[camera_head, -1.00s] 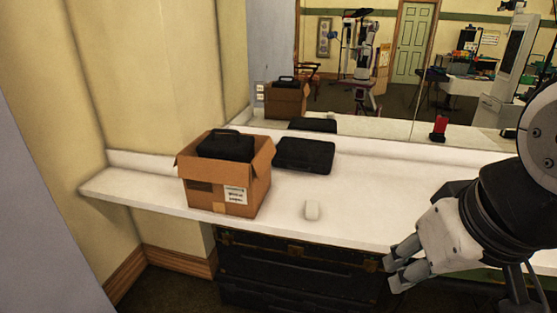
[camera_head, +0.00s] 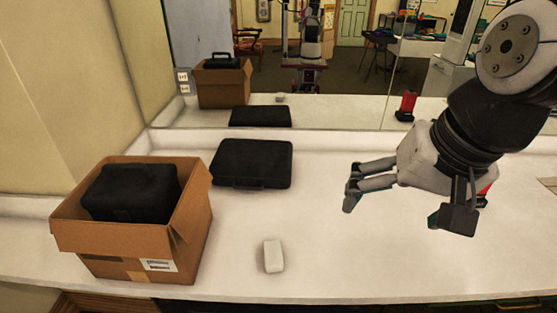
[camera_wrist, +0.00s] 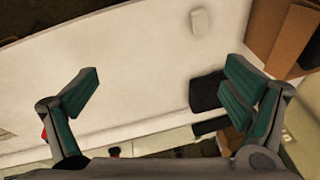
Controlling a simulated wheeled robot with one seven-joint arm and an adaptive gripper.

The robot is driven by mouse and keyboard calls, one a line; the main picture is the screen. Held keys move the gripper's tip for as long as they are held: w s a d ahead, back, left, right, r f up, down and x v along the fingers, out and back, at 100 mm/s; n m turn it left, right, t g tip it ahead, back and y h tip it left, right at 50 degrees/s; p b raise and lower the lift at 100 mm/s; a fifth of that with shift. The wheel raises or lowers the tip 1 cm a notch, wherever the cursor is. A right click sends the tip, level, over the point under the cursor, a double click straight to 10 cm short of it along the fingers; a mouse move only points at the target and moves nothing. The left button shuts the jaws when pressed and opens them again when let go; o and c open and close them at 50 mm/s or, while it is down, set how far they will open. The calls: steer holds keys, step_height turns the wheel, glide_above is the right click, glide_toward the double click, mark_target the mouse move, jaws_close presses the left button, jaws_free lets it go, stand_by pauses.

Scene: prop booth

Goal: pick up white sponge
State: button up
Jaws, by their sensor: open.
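The white sponge (camera_head: 273,256) lies on the white counter near its front edge, to the right of the cardboard box. It also shows near the top of the wrist view (camera_wrist: 200,22), beyond my fingers. My gripper (camera_head: 352,187) is open and empty above the counter, to the right of the sponge and apart from it.
An open cardboard box (camera_head: 125,240) holding a black case (camera_head: 132,193) stands left of the sponge. A flat black case (camera_head: 252,163) lies behind. A mirror (camera_head: 330,60) backs the white counter (camera_head: 400,265). A red object (camera_head: 406,105) shows at the mirror. The counter right of the sponge is clear.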

steer(key=w+a+f+m+g, duration=0.2)
steer(key=w+a+f+m, duration=0.3)
steer(key=w, duration=0.3)
steer(key=m+g+h+b, duration=0.1)
steer(key=m+g+b, duration=0.15)
steer(key=m, duration=0.65)
glide_above(273, 253)
steer(key=shift+t, duration=0.45)
step_height(273, 253, down, 25)
steer(key=shift+r+b, duration=0.15)
steer(key=shift+b, duration=0.2)
steer(key=shift+f+b, duration=0.4)
steer(key=shift+f, duration=2.5)
steer(key=c, duration=1.1)
